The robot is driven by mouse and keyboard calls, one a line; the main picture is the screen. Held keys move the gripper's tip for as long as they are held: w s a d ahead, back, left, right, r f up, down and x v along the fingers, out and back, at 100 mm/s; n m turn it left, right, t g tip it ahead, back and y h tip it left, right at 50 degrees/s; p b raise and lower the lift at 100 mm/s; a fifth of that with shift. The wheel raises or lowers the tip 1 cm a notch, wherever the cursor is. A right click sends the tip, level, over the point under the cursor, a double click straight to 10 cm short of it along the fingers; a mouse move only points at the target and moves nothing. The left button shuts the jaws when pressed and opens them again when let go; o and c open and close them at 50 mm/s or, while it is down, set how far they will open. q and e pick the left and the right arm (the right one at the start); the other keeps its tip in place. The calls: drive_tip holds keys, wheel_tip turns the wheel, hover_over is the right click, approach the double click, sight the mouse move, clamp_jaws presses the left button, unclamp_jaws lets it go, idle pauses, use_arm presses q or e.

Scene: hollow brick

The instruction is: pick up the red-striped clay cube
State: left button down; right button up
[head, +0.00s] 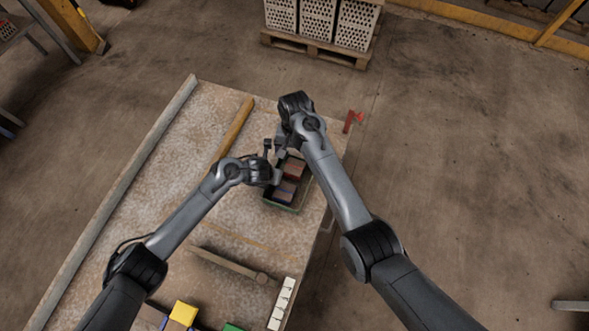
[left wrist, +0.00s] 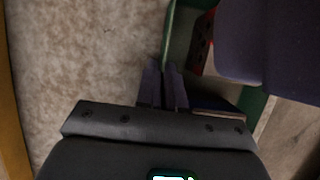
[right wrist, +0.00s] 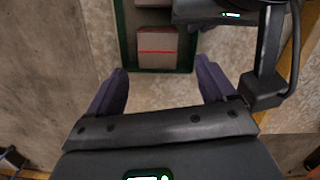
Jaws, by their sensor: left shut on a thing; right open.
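The red-striped clay cube (right wrist: 157,47) is greyish-brown with a thin red line across it. In the right wrist view it sits inside a green tray (right wrist: 119,38), near the tray's close wall. The tray also shows in the head view (head: 284,208). My right gripper (right wrist: 163,80) is open and empty, its fingers spread just short of that wall and the cube. My left gripper (left wrist: 163,80) is shut, its fingers pinching at the tray's green rim (left wrist: 168,45). A dark finger of my right gripper fills the upper right of the left wrist view.
Blocks with red (head: 294,168) and blue (head: 285,192) sides lie in the tray. A wooden bar (head: 233,128) crosses the table. A red clamp-like thing (head: 349,121) stands at the right edge. White blocks (head: 282,303) and a yellow block (head: 183,312) are in front.

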sight(294, 166)
drive_tip(key=shift+s+d+f, duration=0.1)
drive_tip(key=shift+s+f, duration=0.05)
drive_tip(key=shift+f, duration=1.6)
drive_tip(key=shift+s+a+f, duration=0.1)
drive_tip(key=shift+s+f, duration=0.1)
drive_tip(key=shift+f, duration=1.55)
drive_tip(key=shift+s+d+f, duration=0.1)
drive_tip(key=shift+s+f, duration=0.05)
drive_tip(key=shift+f, duration=1.6)
drive_tip(key=shift+c, duration=0.5)
drive_tip(key=c, duration=0.7)
